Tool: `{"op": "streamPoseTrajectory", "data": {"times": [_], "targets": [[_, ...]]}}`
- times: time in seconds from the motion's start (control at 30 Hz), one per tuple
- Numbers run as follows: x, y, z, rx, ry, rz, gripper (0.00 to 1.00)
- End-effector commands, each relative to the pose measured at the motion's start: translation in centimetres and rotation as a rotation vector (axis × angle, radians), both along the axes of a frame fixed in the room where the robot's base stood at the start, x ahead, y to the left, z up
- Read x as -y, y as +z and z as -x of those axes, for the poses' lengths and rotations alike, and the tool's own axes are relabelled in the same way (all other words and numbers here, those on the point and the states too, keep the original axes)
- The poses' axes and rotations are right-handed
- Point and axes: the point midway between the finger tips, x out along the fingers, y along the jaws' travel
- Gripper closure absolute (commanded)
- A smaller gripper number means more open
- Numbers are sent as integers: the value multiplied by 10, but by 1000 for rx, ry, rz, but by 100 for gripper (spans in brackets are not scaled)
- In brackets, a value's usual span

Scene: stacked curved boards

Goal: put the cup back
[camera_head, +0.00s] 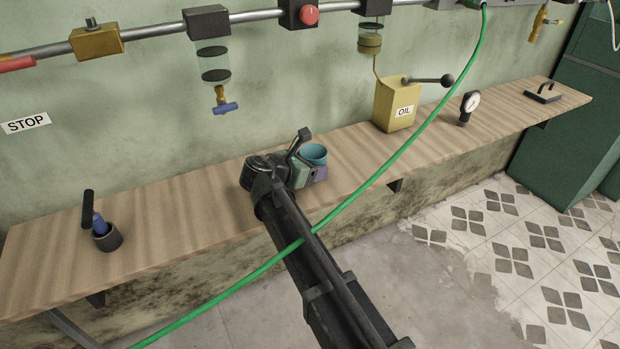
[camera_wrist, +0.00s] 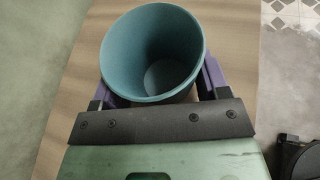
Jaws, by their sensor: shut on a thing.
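The teal cup (camera_head: 314,154) is at the wooden shelf, near its middle, partly hidden by my gripper in the head view. In the wrist view the cup (camera_wrist: 158,50) is empty, its mouth facing the camera. My gripper (camera_head: 318,172) is shut on the cup, with a purple finger on each side of it; the fingers also show in the wrist view (camera_wrist: 160,85). I cannot tell whether the cup's base touches the shelf.
The wooden shelf (camera_head: 190,215) runs along the wall. A dark holder (camera_head: 108,238) stands at its left, a yellow oil can (camera_head: 394,105) and a gauge (camera_head: 468,107) at its right. A green hose (camera_head: 400,150) crosses in front of the shelf. A dispenser (camera_head: 215,65) hangs above.

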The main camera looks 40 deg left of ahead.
Motion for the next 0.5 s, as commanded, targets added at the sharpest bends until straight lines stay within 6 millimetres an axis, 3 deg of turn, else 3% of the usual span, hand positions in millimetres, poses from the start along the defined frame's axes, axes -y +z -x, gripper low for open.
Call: {"op": "streamPoseTrajectory", "data": {"times": [0.33,0.37,0.5], "targets": [[0,-5,0,0,0,0,61],[0,-4,0,0,0,0,28],[0,-4,0,0,0,0,7]]}}
